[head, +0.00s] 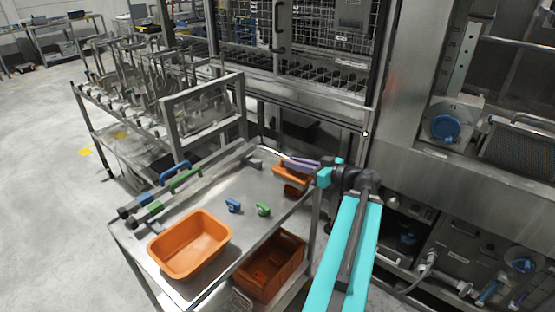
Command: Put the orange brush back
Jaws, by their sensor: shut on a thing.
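My gripper (324,177), with turquoise fingertips, is over the right edge of the steel cart top. It is shut, and a small orange piece (290,172) shows right beside its fingers. This seems to be the orange brush, held at the gripper; its shape is partly hidden and too small to make out fully. A purple handle-like piece (302,164) lies just above it in the picture, close to the fingers. I cannot tell whether they touch.
The steel cart top (215,190) holds an orange tub (190,245), a small blue piece (233,205), a small green piece (263,209), and blue- and green-handled tools (174,172). An orange crate (268,265) sits below. A rack cart (205,110) and the washer (300,60) stand behind.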

